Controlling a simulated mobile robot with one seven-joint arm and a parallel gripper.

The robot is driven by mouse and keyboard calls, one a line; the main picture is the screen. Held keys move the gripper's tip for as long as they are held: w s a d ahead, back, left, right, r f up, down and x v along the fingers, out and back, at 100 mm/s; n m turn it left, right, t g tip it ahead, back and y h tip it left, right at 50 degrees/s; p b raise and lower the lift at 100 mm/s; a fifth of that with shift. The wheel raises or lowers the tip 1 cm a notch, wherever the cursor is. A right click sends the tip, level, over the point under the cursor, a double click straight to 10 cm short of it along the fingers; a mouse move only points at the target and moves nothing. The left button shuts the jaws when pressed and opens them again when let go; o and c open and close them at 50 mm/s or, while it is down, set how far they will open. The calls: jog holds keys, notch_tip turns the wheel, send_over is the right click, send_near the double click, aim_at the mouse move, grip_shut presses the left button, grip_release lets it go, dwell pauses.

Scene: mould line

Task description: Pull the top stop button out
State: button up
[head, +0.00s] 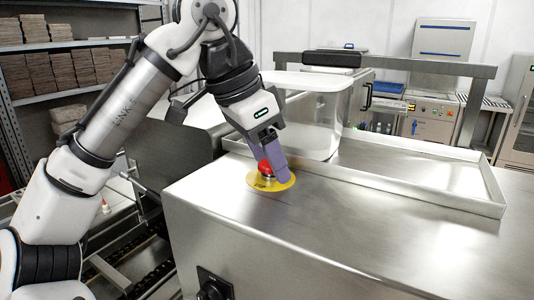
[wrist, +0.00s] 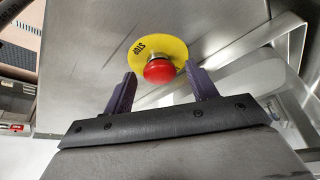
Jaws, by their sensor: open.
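The red mushroom-shaped stop button (head: 265,168) sits on a round yellow plate (head: 284,183) on top of the steel cabinet. In the wrist view the red button (wrist: 159,70) lies ahead of and between the two finger ends, and the yellow plate (wrist: 177,47) reads "STOP". My gripper (head: 273,167) points down at the button, its purple fingers close beside it and partly covering it. In the wrist view my gripper (wrist: 157,80) is open, with a gap on both sides of the button. I cannot tell whether a finger touches it.
The steel cabinet top (head: 400,222) is bare to the right of the button. A shallow steel tray (head: 440,190) with a raised rim and a clear tank (head: 318,115) stand behind it. A black knob (head: 213,288) is on the cabinet's front. Shelves (head: 75,40) stand far left.

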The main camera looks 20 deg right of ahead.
jog(key=shift+f, duration=0.1)
grip_shut()
jog(key=shift+r, duration=0.55)
grip_release()
jog(key=v, duration=1.2)
jog(key=shift+d, duration=0.15)
dwell(0.4)
